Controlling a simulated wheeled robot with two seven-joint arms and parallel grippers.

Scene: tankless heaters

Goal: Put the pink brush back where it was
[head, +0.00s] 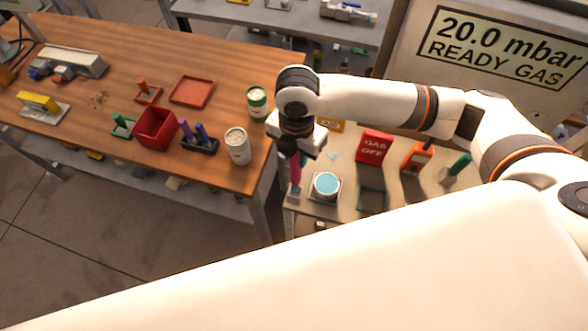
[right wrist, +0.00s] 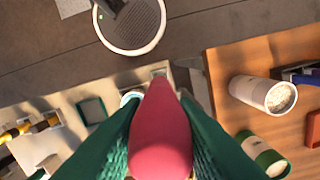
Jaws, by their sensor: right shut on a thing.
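The pink brush (head: 296,174) hangs below my right gripper (head: 295,160) at the left end of the small side table. In the right wrist view the pink brush (right wrist: 160,135) fills the gap between the two green fingers of my right gripper (right wrist: 158,140), which is shut on it. In the head view it is just left of a round blue-topped container (head: 326,185) on a square base. Whether its lower end touches the table is unclear. No holder is clearly seen under it. My left gripper is out of view.
The wooden table (head: 225,65) at left holds a white can (head: 237,146), a green-banded can (head: 257,103), a red box (head: 155,129) and a red tray (head: 192,91). On the side table stand a red GAS OFF block (head: 374,147), an orange item (head: 417,158) and a green item (head: 458,167).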

